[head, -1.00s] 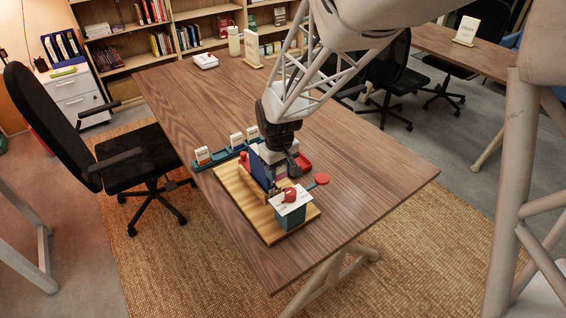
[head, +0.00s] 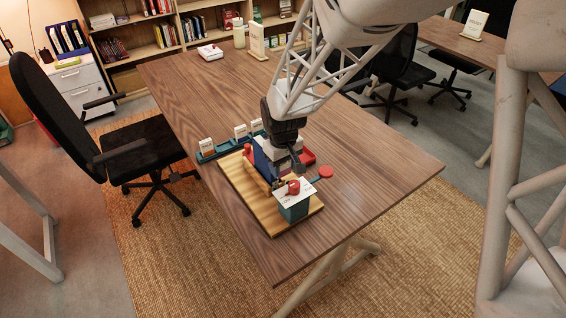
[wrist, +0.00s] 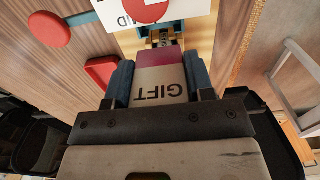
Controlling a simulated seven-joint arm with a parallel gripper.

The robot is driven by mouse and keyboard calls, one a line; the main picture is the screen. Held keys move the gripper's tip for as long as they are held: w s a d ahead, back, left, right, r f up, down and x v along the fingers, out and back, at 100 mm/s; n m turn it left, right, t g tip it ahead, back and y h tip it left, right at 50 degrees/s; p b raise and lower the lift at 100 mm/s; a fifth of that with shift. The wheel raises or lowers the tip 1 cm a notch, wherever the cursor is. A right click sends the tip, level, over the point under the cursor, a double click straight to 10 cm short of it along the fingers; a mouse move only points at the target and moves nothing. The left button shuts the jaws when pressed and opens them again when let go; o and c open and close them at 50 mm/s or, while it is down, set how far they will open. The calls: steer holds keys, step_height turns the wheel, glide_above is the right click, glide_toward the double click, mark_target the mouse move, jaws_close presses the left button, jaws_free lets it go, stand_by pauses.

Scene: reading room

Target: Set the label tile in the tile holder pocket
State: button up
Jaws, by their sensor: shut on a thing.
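My gripper (wrist: 160,82) is shut on the label tile (wrist: 161,88), a cream tile reading "GIFT" upside down, with a magenta band at its far end. In the head view my gripper (head: 292,165) is low over the wooden board (head: 240,207), and the tile is hard to make out there. Just beyond the tile in the wrist view is a teal part with brass-coloured pieces (wrist: 160,38); I cannot tell if this is the holder pocket or if the tile touches it. A teal block (head: 294,210) with a white card and red knob (head: 293,187) stands at the board's near end.
A blue upright panel (head: 262,163) and a red knob (head: 247,149) are beside my gripper. A red disc (head: 326,171) and red tray (head: 307,157) lie to its right. A teal rail (head: 207,155) with several cards is behind. The table's right side (head: 380,165) is clear.

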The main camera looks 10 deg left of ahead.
steer(key=shift+f, duration=1.2)
stand_by(0.8)
steer(key=shift+r, duration=3.45)
steer(key=w+d+f+m, duration=0.4)
steer(key=w+d, duration=0.6)
steer(key=w, duration=0.1)
steer(key=w+d+f+m, duration=0.4)
steer(key=w+d+f, duration=0.1)
steer(key=w+d, duration=0.5)
steer(key=w+d+f+m, duration=0.4)
steer(key=w+d, duration=0.6)
steer(key=w, duration=0.4)
steer(key=shift+w+f, duration=0.25)
steer(key=shift+f, duration=0.1)
